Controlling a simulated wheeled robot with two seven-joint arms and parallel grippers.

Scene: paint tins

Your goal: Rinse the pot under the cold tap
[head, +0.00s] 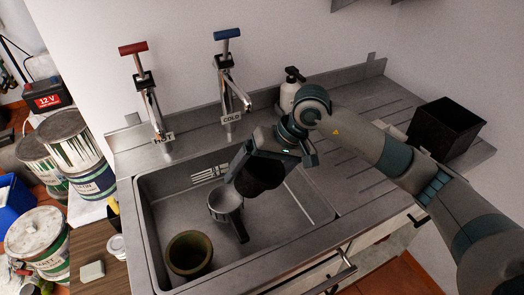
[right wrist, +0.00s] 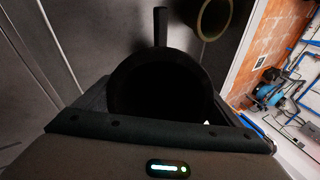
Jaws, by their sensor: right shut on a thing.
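A small grey pot (head: 225,204) with a dark handle is over the left part of the sink basin, in front of the taps. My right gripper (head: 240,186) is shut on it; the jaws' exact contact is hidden. In the right wrist view the pot (right wrist: 160,85) is a dark round shape with its handle pointing up the picture. The cold tap (head: 229,80) has a blue handle and a "COLD" label. Its spout is behind the pot, up and slightly right in the picture. I see no water running. My left gripper is not in view.
The hot tap (head: 147,95) with a red handle stands left of the cold one. A greenish-brown pot (head: 190,254) is at the basin's front left. A soap bottle (head: 291,90) and a black bin (head: 447,128) stand to the right. Paint tins (head: 68,140) are at far left.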

